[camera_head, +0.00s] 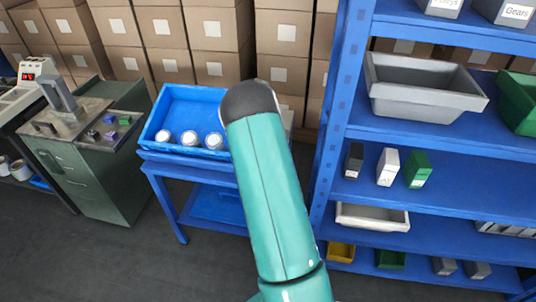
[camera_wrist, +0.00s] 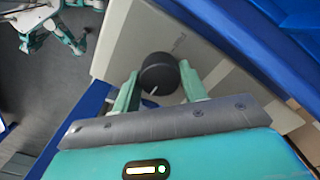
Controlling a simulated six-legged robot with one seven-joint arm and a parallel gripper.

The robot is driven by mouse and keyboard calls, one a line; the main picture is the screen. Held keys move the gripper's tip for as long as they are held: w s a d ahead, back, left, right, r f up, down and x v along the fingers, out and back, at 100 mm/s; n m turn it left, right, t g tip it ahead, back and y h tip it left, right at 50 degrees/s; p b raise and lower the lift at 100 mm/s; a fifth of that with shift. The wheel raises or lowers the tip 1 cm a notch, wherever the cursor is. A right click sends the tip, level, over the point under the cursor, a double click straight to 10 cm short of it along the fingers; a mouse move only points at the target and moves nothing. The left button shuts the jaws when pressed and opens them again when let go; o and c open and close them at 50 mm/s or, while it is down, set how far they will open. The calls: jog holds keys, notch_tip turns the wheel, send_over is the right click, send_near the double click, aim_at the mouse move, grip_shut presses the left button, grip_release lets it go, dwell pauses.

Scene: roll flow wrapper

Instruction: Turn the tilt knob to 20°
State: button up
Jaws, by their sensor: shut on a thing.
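In the wrist view, a dark round knob (camera_wrist: 159,66) with a short white pointer mark on its lower edge sits on a pale panel (camera_wrist: 126,45). Small dark lettering, too blurred to read, shows on the panel beside the knob. My gripper (camera_wrist: 158,76) is shut on the knob, with one green finger on each side of it. No degree scale can be read. In the head view, my arm hides the gripper and the knob; only a thin pale edge shows behind the arm.
In the head view, a blue table (camera_head: 168,157) bears a blue tray (camera_head: 207,95) with several pale rolls. A blue shelf rack (camera_head: 445,142) with bins stands at the right. A metal-topped cabinet (camera_head: 92,188) stands at the left. Cartons (camera_head: 215,35) line the back. Dark floor is open in front.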

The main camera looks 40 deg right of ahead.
jog(key=o, duration=1)
jog(key=shift+c, duration=0.2)
notch_tip(320, 180, up, 14)
jog(key=s+a+r+n+t, duration=0.1)
jog(key=s+a+r+n, duration=0.3)
jog(key=a+r, duration=0.5)
jog(key=s+a+r+n+t, duration=0.25)
jog(key=a+r+n, duration=0.3)
jog(key=a, duration=0.65)
jog(key=s+a+r+n+t, duration=0.2)
jog(key=s+a+n, duration=0.8)
jog(key=s+a, duration=0.5)
jog(key=s, duration=0.3)
jog(key=shift+s+a, duration=0.2)
jog(key=shift+a, duration=0.1)
